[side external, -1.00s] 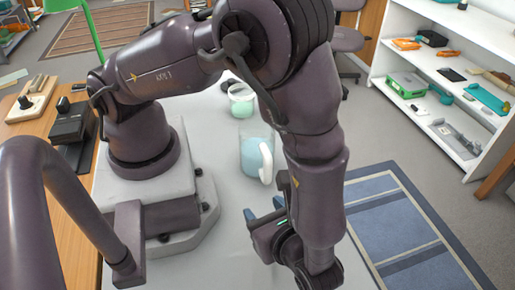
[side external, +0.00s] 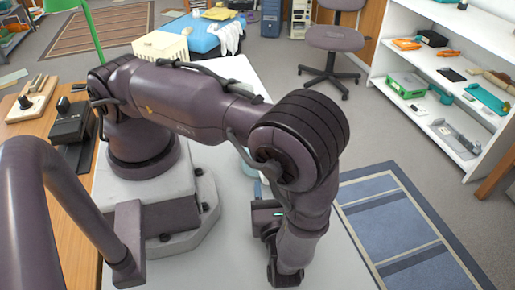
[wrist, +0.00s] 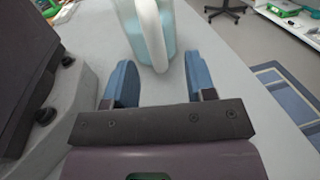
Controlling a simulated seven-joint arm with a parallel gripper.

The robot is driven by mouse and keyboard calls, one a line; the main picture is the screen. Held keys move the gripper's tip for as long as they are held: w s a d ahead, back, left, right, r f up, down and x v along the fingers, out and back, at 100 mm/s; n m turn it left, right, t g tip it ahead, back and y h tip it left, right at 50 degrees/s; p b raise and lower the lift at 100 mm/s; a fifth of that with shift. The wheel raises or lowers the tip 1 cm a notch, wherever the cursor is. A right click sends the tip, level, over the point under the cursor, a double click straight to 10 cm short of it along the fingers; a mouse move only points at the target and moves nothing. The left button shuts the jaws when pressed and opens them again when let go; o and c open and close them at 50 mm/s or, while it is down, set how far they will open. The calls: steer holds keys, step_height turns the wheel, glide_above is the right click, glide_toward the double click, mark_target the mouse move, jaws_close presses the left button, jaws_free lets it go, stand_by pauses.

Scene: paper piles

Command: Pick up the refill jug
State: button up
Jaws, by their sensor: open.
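The refill jug (wrist: 133,30) is a clear jug with pale blue liquid and a white handle (wrist: 150,35). In the wrist view it stands upright on the light table, just beyond my gripper (wrist: 162,80), its handle facing the gap between the fingers. My gripper is open, with two blue fingertips apart and nothing between them. The handle's lower end shows near the fingertips; I cannot tell whether they touch. In the side view my arm hides nearly all of the jug, and only a small pale blue patch (side external: 258,188) shows beside it.
My base stands left of the jug on the table (side external: 225,245). A wooden desk (side external: 60,225) with a black device (side external: 72,125) lies further left. A white shelf (side external: 440,70) stands at the right. A blue rug (side external: 390,230) lies on the floor. The front of the table is clear.

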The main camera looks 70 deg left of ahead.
steer(key=a, duration=0.5)
steer(key=shift+w+a+f, duration=0.1)
steer(key=shift+w+f, duration=0.1)
steer(key=shift+w, duration=0.1)
jaws_close()
